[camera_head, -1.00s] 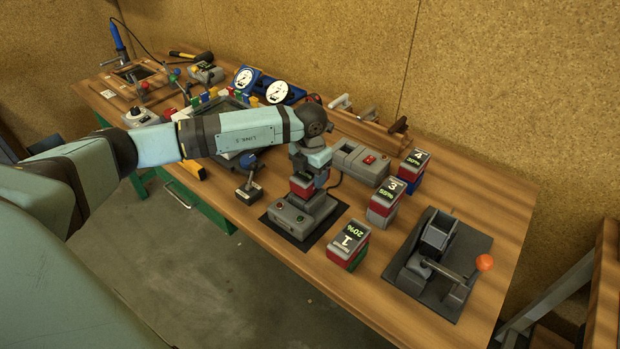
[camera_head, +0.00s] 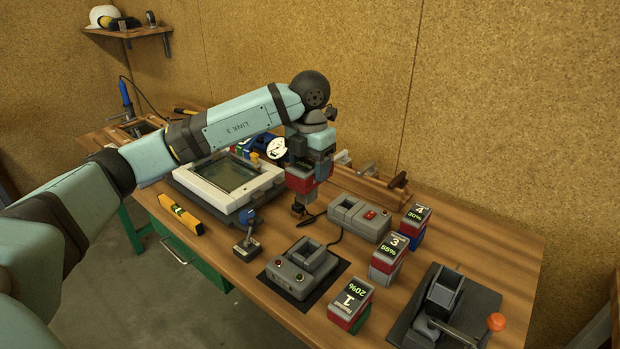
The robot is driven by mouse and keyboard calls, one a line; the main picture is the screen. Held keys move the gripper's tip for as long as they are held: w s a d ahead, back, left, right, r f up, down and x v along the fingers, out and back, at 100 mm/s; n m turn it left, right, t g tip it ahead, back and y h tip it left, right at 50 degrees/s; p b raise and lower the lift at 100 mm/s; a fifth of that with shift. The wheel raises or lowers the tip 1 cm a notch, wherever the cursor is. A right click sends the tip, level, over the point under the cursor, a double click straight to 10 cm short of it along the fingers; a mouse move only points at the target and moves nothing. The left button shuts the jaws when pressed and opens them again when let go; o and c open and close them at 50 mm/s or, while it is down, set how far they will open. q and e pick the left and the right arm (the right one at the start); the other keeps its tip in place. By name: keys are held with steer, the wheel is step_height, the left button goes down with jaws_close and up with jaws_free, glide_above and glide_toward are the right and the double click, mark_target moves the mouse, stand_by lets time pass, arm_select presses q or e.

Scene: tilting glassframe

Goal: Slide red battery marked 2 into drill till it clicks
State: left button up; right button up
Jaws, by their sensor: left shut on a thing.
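My left gripper (camera_head: 310,150) reaches in from the left and is shut on a red and grey battery (camera_head: 300,183). It holds the battery upright, in the air behind the charging dock (camera_head: 300,268). The battery's label is hidden, so I cannot read a 2 on it. The dock's slot is empty. Batteries marked 1 (camera_head: 350,304), 3 (camera_head: 388,258) and 4 (camera_head: 414,226) stand to the right. I cannot clearly make out the drill. My right gripper is not in view.
A grey device with an orange knob (camera_head: 496,322) sits on a dark mat at the right. A grey box with a red button (camera_head: 362,217) stands behind the dock. A white-framed glass panel (camera_head: 225,180), yellow level (camera_head: 181,214) and small joystick (camera_head: 246,245) lie to the left.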

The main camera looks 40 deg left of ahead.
arm_select(q)
steer(key=o, duration=0.5)
steer(key=c, duration=0.5)
steer(key=shift+r+p, duration=1.8)
steer(key=shift+r, duration=1.25)
steer(key=shift+f, duration=0.1)
